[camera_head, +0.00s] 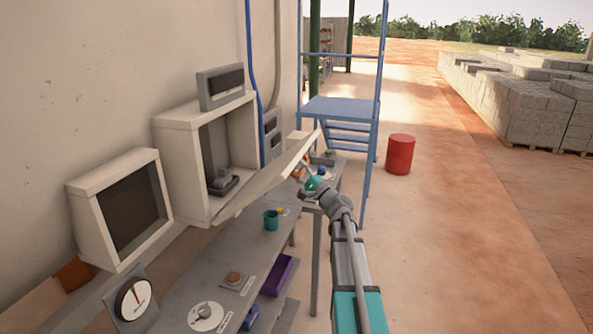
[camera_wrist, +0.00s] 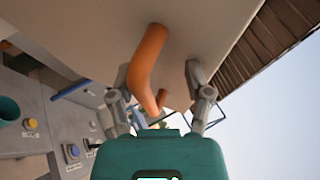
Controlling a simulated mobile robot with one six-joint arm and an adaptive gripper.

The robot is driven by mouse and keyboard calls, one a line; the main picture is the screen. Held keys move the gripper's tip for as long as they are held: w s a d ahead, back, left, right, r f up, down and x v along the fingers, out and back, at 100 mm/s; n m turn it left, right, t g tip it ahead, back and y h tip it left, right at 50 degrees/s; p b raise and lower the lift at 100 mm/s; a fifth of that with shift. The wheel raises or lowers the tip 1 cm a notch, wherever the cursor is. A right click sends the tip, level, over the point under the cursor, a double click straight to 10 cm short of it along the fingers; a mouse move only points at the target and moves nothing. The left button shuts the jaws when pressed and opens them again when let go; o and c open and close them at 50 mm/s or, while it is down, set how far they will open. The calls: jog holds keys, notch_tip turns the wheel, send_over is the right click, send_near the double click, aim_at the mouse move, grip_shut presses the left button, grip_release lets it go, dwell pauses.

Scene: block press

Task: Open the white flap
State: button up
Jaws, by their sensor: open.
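The white flap (camera_head: 268,178) stands swung out from the white wall box (camera_head: 180,140), tilted, and the box's inside shows. A grey object (camera_head: 222,182) sits in the box. My gripper (camera_head: 303,174) is at the flap's outer side, near its far end. In the wrist view the flap's pale face (camera_wrist: 90,30) fills the top. A bent orange handle (camera_wrist: 148,62) sticks out from it between the spread fingers of my gripper (camera_wrist: 157,78). The fingers are open, apart from the handle on both sides. Whether the fingertips touch the flap is unclear.
A grey bench (camera_head: 190,275) below carries a teal cup (camera_head: 271,220), a dial gauge (camera_head: 133,299) and knobs. A dark-fronted box (camera_head: 130,215) is at the left. Blue steps (camera_head: 340,112) and a red drum (camera_head: 400,154) stand beyond.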

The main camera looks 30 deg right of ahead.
jog(key=shift+f+b+v, duration=0.2)
jog(key=shift+b+v, duration=0.3)
jog(key=shift+v, duration=0.45)
jog(key=shift+f+b+v, duration=0.2)
jog(key=shift+b+v, duration=0.3)
jog(key=shift+v, duration=0.45)
jog(key=shift+a, duration=0.2)
jog(key=shift+o, duration=0.6)
jog(key=shift+f+b, duration=0.4)
jog(key=shift+b, duration=0.1)
jog(key=c, duration=0.5)
jog(key=shift+f+b, duration=0.8)
jog(key=c, duration=0.4)
jog(key=shift+d+f+b, duration=0.1)
jog(key=shift+f+b, duration=0.15)
jog(key=shift+b, duration=0.05)
grip_shut()
